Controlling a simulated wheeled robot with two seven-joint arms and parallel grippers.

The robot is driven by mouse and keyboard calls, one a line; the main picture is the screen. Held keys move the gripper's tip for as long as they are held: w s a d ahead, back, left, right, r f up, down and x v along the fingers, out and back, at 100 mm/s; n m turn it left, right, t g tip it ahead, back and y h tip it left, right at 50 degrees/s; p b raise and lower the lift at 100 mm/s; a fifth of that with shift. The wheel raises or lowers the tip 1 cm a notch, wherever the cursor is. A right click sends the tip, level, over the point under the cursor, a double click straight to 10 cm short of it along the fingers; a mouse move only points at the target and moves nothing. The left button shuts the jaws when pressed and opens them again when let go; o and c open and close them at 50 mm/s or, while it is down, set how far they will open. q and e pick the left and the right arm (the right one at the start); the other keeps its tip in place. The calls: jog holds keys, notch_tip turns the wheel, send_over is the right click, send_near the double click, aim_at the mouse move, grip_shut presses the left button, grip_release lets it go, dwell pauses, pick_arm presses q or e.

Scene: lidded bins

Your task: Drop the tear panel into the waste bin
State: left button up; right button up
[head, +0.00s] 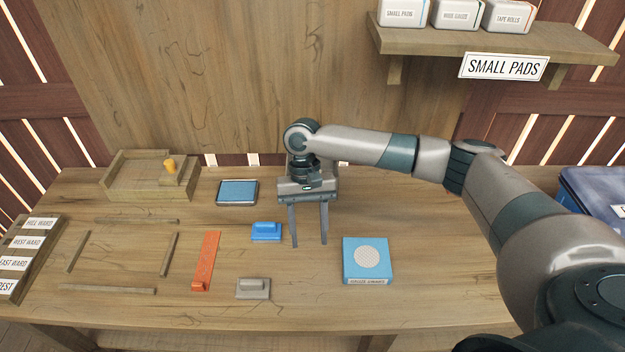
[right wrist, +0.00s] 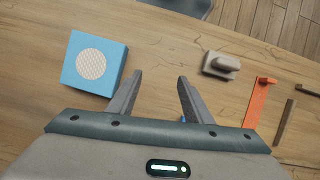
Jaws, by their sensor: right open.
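A blue box (head: 368,272) with a round pale dotted panel (head: 370,257) on its top sits on the table, right of centre. The panel looks whole and flush with the box; it also shows in the right wrist view (right wrist: 97,64). I take this as the tear panel. My right gripper (head: 310,243) is open and empty, pointing down left of the box. In the right wrist view its fingers (right wrist: 160,76) are apart with bare table between them. A dark blue container (head: 590,195) stands at the right edge, partly cut off; I cannot tell if it is the waste bin.
Left of my gripper lie a blue handled block (head: 266,231), a grey handled block (head: 253,288), an orange strip (head: 206,262) and a blue pad (head: 237,192). A wooden tray (head: 145,182), thin sticks and a labelled rack (head: 27,250) are further left. A shelf (head: 500,42) overhangs at the back right.

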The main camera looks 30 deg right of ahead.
jog(key=shift+s+a+f+n, duration=0.3)
jog(key=shift+s+f, duration=0.1)
jog(key=shift+s, duration=0.35)
dwell(0.3)
